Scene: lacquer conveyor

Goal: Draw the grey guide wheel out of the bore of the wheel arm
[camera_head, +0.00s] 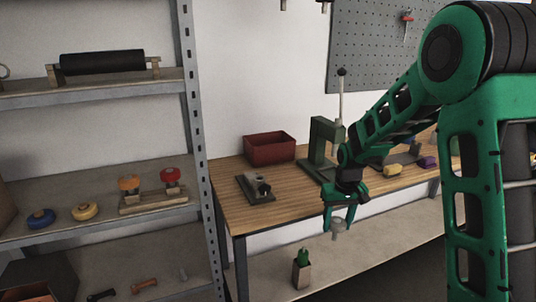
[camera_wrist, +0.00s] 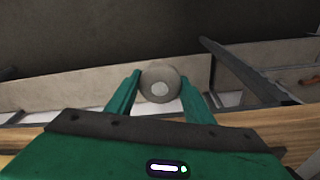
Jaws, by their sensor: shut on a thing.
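My gripper (camera_head: 339,222) is shut on the grey guide wheel (camera_head: 338,230) and holds it in the air in front of the workbench edge. In the wrist view the round grey wheel (camera_wrist: 147,75), with a paler centre, sits between the two green fingers. No wheel arm shows around the wheel there; it looks clear of any bore. A grey block with a dark knob-like part (camera_head: 258,188) lies on the left of the workbench; I cannot tell whether it is the wheel arm.
The wooden workbench (camera_head: 230,204) carries a red bin (camera_head: 269,149), a green lever press (camera_head: 319,145), and yellow (camera_head: 392,170) and purple (camera_head: 428,162) pieces. Left, a metal rack (camera_head: 80,226) holds coloured wheels and a black roller (camera_head: 102,62).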

